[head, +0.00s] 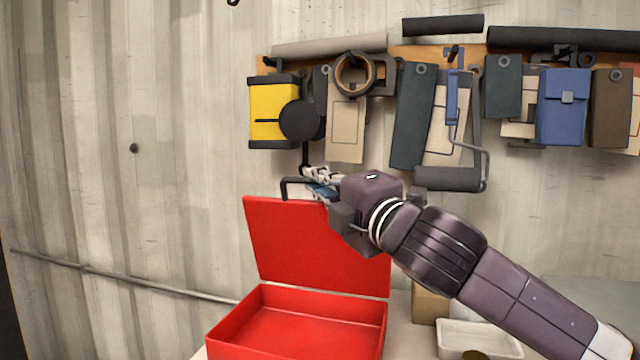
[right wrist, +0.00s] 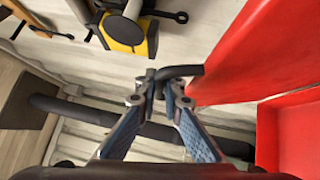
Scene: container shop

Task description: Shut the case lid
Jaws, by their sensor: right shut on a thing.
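The red case stands open on a pale surface, with its lid (head: 295,240) raised nearly upright behind the open case base (head: 295,335). A black handle (head: 288,184) projects from the lid's upper edge; it also shows in the right wrist view (right wrist: 185,71). My right gripper (head: 318,180) is at the top of the lid, with its fingers closed on the handle. In the right wrist view the blue-padded fingers (right wrist: 163,92) meet around the bar's end, beside the red lid. My arm hides the lid's upper right corner. My left gripper is not in view.
A white tray (head: 480,345) and a cardboard box (head: 428,305) stand right of the case. Tools and pouches hang on a wall rack above, including a yellow case (head: 270,118) and a grey roller (head: 448,179) close to my gripper. The case's inside looks empty.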

